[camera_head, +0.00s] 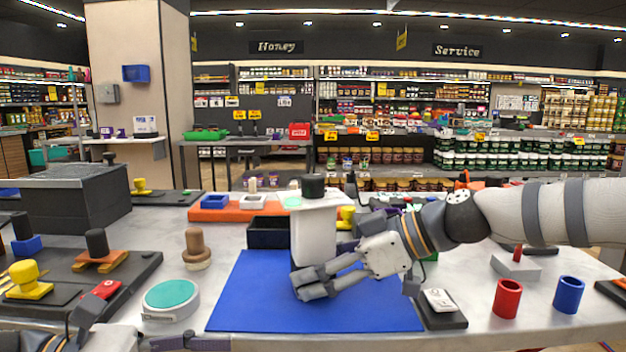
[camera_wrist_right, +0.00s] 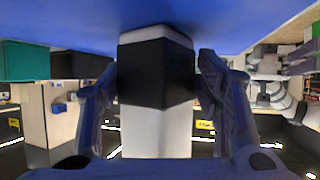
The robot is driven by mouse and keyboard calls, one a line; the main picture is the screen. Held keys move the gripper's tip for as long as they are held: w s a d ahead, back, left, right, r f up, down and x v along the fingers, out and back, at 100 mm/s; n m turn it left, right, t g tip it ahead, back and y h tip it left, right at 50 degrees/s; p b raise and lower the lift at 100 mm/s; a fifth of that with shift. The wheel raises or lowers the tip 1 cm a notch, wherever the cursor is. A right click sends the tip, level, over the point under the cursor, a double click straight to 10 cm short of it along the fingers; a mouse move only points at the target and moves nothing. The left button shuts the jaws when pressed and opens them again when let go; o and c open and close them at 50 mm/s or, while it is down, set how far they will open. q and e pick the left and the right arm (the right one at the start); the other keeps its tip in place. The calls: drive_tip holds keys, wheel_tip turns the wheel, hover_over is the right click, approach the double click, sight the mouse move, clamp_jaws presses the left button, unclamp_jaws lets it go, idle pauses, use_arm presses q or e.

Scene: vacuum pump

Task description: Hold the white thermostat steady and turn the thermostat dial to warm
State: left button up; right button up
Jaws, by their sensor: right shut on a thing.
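The white thermostat (camera_head: 314,240) stands upright at the back of the blue mat (camera_head: 255,300), with a wide white top. A black round dial (camera_head: 313,187) sits on that top. My right gripper (camera_head: 303,284) is low at the thermostat's front and is shut on it. In the right wrist view the white body with a black band (camera_wrist_right: 157,75) stands between the two fingers (camera_wrist_right: 155,95).
A round teal-topped disc (camera_head: 170,298) and a brown knob (camera_head: 196,248) stand left of the mat. A white switch on a black base (camera_head: 441,308), a red cup (camera_head: 507,298) and a blue cup (camera_head: 568,294) stand right. The mat's front is clear.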

sight(302, 182)
use_arm(q)
drive_tip(key=w+d+r+n+t+y, duration=0.15)
drive_tip(key=w+r+t, duration=0.25)
drive_tip(key=r, duration=0.5)
drive_tip(key=w+d+r+n+t, duration=0.1)
drive_tip(key=w+r+n+t, duration=0.2)
drive_tip(key=w+r, duration=0.35)
drive_tip(key=x, duration=0.3)
drive_tip(key=r+x, duration=0.1)
drive_tip(key=x, duration=0.3)
drive_tip(key=s+r+x, duration=0.1)
drive_tip(key=x, duration=0.2)
drive_tip(key=shift+w+d, duration=0.2)
drive_tip(key=shift+d, duration=0.45)
drive_tip(key=shift+c, duration=0.6)
drive_tip(key=shift+f, duration=0.1)
clamp_jaws()
